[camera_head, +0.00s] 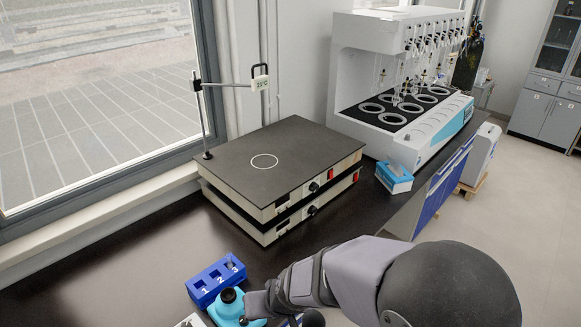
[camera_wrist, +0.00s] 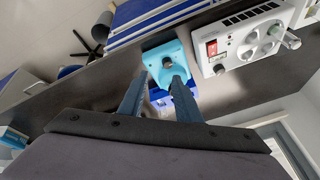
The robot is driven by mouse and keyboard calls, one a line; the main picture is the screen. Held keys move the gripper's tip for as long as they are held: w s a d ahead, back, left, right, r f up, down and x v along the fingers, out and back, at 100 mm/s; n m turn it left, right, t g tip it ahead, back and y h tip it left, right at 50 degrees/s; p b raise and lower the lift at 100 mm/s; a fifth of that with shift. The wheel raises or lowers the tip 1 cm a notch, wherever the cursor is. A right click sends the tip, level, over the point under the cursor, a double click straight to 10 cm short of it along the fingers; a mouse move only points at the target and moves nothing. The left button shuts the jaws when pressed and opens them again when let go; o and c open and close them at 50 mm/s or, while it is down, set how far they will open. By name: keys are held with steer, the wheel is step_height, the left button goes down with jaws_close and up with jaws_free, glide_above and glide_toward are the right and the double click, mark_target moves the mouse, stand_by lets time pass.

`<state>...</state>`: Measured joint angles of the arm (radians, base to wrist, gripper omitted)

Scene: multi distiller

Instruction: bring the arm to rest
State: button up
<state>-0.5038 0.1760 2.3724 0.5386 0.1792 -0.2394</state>
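My arm reaches in from the lower right of the head view, and my gripper (camera_wrist: 160,82) is low over the black bench. In the wrist view its two fingers stand apart, with nothing clearly held between them. A light-blue device (camera_head: 226,311) with a black round top stands just beyond the fingertips; it also shows in the wrist view (camera_wrist: 167,55). In the head view the gripper overlaps its right side; I cannot tell if they touch.
A blue rack (camera_head: 203,284) numbered 1 to 3 sits beside the light-blue device, something grey in slot 3. Stacked hot plates (camera_head: 318,150), a tissue box (camera_head: 394,178) and the white distiller (camera_head: 448,124) stand further back. A white device with a red switch (camera_wrist: 245,45) is nearby.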

steer(key=s+d+m+g+h, duration=0.1)
steer(key=s+d, duration=0.2)
steer(key=d, duration=0.4)
steer(key=s+d+r+g+h, duration=0.1)
steer(key=s+d, duration=0.3)
steer(key=d, duration=0.3)
steer(key=s+d+m+g+h, duration=0.1)
steer(key=s+d+g, duration=0.1)
steer(key=s+d, duration=0.2)
steer(key=d, duration=0.3)
steer(key=shift+s+r+m, duration=0.15)
steer(key=shift+r+m, duration=0.05)
steer(key=shift+m, duration=0.1)
